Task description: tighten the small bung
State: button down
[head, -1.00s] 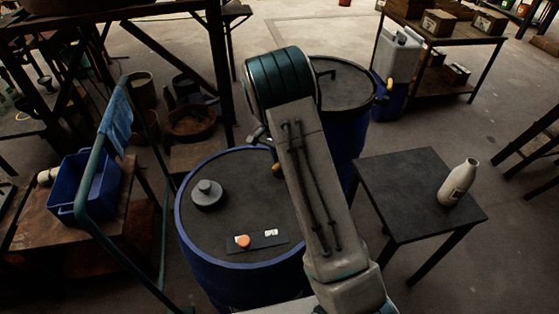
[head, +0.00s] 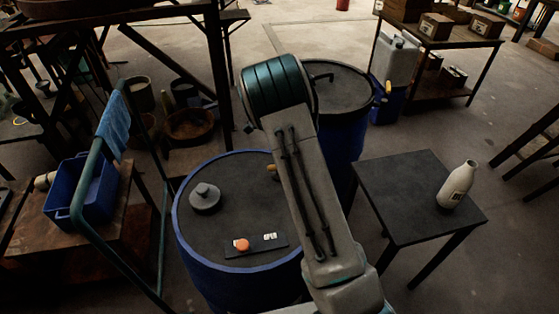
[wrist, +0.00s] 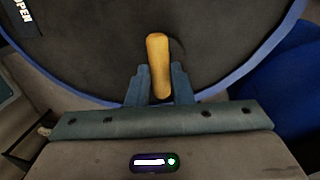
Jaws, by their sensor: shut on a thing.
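The near blue vat (head: 240,261) has a dark lid with a blue rim. In the wrist view, a yellow bar-shaped handle (wrist: 158,52) lies over the lid (wrist: 100,45). It appears to be the handle of the small bung; the bung's body is not clearly visible. My gripper (wrist: 160,84) is shut on the handle's near end, with a finger on each side. In the head view, only a bit of the yellow handle (head: 272,168) shows beside my arm, which hides the gripper.
The lid also bears a grey round knob (head: 205,198) and a dark plate marked OPEN (head: 268,242) with an orange button (head: 241,244). A second blue vat (head: 345,140) stands behind. A small black table (head: 405,200) with a white bottle (head: 457,184) is at right; a green rail (head: 90,170) at left.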

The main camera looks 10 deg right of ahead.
dwell(0.4)
jog(key=c, duration=1.3)
grip_release()
notch_tip(320, 180, up, 14)
jog(key=w+b, duration=0.1)
jog(key=w, duration=0.1)
jog(key=shift+w+f, duration=0.15)
jog(key=shift+w, duration=0.2)
